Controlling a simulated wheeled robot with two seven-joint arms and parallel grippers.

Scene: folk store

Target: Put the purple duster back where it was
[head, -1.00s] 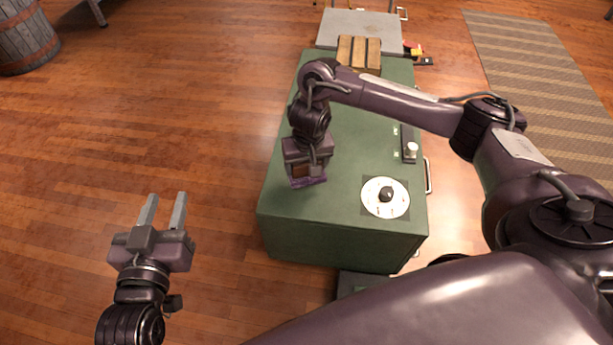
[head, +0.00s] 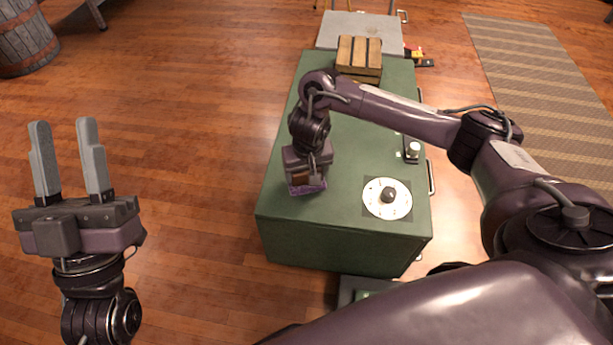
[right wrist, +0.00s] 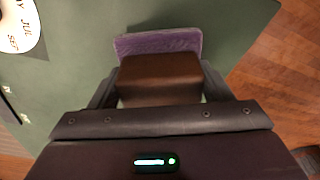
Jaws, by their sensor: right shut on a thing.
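The purple duster has a brown block body and a purple pad. In the head view its purple edge (head: 308,188) shows under my right gripper (head: 306,178), at the near left part of the green cabinet top (head: 345,150). In the right wrist view the duster's purple pad (right wrist: 158,42) and brown body sit between the fingers of my right gripper (right wrist: 160,88), which is shut on it. I cannot tell whether the pad touches the cabinet top. My left gripper (head: 68,160) is open and empty, over the floor at the left.
A white dial with a black knob (head: 388,195) lies on the cabinet's near right. A small device with a pale knob (head: 413,149) is at the right edge. A slatted wooden crate (head: 359,56) stands at the far end. The cabinet top's middle is clear.

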